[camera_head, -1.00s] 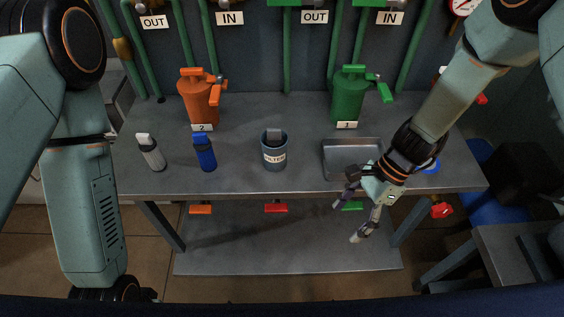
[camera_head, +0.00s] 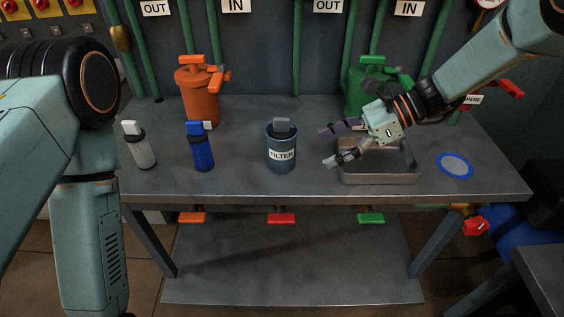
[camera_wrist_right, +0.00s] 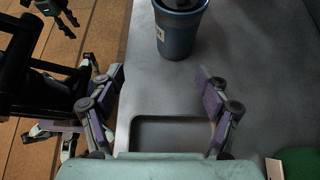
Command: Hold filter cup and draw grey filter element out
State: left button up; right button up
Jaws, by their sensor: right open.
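The blue-grey filter cup (camera_head: 281,160), labelled FILTER, stands upright on the bench. The grey filter element (camera_head: 282,126) sticks up out of its top. The cup also shows at the top of the right wrist view (camera_wrist_right: 180,35), its upper end cut off by the frame edge. My right gripper (camera_head: 328,146) is open and empty above the metal tray, to the right of the cup and apart from it. In the right wrist view its spread fingers (camera_wrist_right: 161,80) point towards the cup.
A grey bottle (camera_head: 140,148) and a blue bottle (camera_head: 201,150) stand left of the cup. Orange (camera_head: 200,95) and green (camera_head: 360,90) canisters stand behind. The metal tray (camera_head: 378,180) and a blue-rimmed disc (camera_head: 455,166) are at the right. The bench front by the cup is clear.

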aim_at(287, 152)
jog(key=shift+w+f+b, duration=0.1)
jog(key=shift+w+b, duration=0.35)
jog(key=shift+w+a+r+t+y+b, duration=0.35)
jog(key=shift+w+r+b, duration=0.25)
jog(key=shift+b, duration=0.2)
jog(key=shift+a+f+b, duration=0.4)
jog(key=shift+a+b, duration=0.05)
jog(key=shift+b, duration=0.1)
jog(key=b+x, duration=0.3)
jog(key=x, duration=0.1)
jog(key=shift+a+f, duration=0.15)
jog(key=shift+a, duration=0.05)
jog(key=shift+x, duration=0.9)
pick_arm(q)
notch_tip(287, 152, down, 8)
jog(key=shift+r, duration=0.2)
pick_arm(e)
jog(key=shift+x, duration=1.1)
pick_arm(q)
jog(key=shift+w, duration=0.1)
pick_arm(e)
jog(key=shift+a, duration=0.1)
jog(key=shift+c, duration=0.5)
jog(key=c, duration=0.8)
jog(key=shift+o, duration=0.2)
